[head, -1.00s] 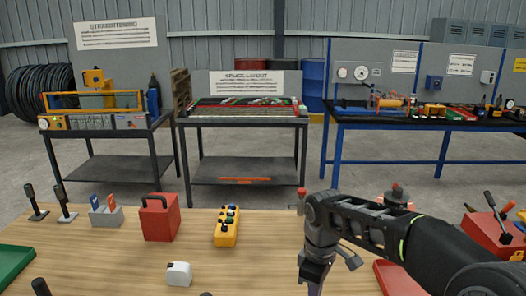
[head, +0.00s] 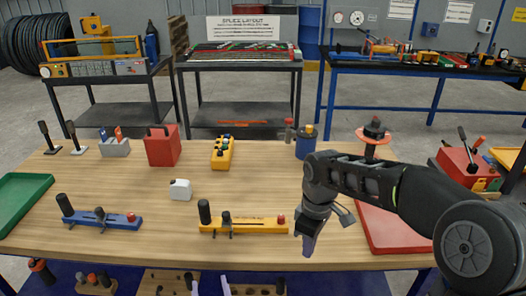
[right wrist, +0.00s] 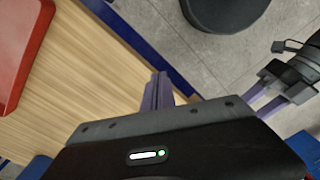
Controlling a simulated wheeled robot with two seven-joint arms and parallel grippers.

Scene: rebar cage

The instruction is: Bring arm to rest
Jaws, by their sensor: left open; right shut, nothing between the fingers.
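My right arm reaches in from the right in the head view. My right gripper (head: 308,246) points down over the front of the wooden table, right of the yellow bar tool (head: 245,225). Its purple fingers are together and empty, and they also show in the right wrist view (right wrist: 158,92). My left gripper (head: 209,287) shows only as two pale fingertips, apart, at the bottom edge of the head view. In the right wrist view the left gripper (right wrist: 268,98) has its fingers apart, with nothing between them.
The wooden table (head: 270,185) holds a blue bar tool (head: 100,218), a red box (head: 162,147), a yellow control box (head: 222,153) and a white block (head: 180,190). A red tray (head: 385,230) lies below my right arm, a green tray (head: 18,200) at far left.

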